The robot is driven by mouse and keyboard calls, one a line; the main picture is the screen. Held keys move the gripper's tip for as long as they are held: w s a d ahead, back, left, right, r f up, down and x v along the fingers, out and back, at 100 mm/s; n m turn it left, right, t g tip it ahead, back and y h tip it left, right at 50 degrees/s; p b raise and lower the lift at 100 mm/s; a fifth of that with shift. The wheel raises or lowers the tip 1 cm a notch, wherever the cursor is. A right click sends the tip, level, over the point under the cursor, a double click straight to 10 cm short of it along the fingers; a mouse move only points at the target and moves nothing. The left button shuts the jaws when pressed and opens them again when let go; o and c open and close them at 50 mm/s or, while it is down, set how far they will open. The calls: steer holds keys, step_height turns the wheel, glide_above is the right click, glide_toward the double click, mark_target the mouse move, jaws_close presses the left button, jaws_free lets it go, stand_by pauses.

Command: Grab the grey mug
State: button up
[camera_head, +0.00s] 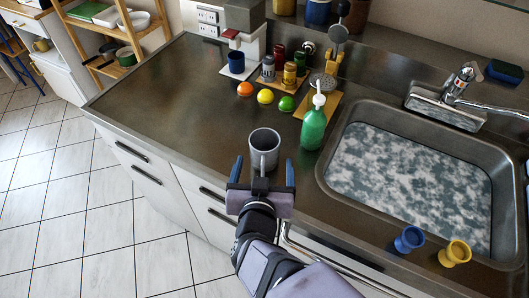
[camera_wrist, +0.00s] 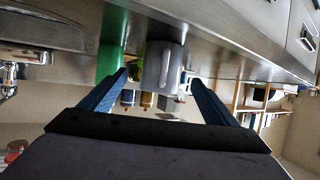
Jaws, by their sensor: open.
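The grey mug (camera_head: 264,148) stands upright on the dark metal counter, near its front edge, in the head view. Its handle faces my gripper. In the wrist view, which is upside down, the mug (camera_wrist: 160,68) shows between my two blue fingers, beyond their tips. My gripper (camera_head: 262,172) is open, with one finger to each side of the mug's near side. The fingers are not closed on it. I cannot tell how far the fingertips are from the mug.
A green soap bottle (camera_head: 314,126) stands close right of the mug. Orange, yellow and green balls (camera_head: 265,96) lie behind it. A water-filled sink (camera_head: 332,185) is at right, with blue (camera_head: 409,239) and yellow (camera_head: 455,253) cups on its front rim. The counter's left is clear.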

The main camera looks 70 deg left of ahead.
mark_target(265, 142)
steer(key=shift+r+p+x, duration=0.2)
steer(key=shift+p+x, duration=0.85)
steer(key=shift+x, duration=2.6)
steer(key=shift+s+a, duration=0.1)
steer(key=shift+s, duration=0.05)
steer(key=c, duration=1.3)
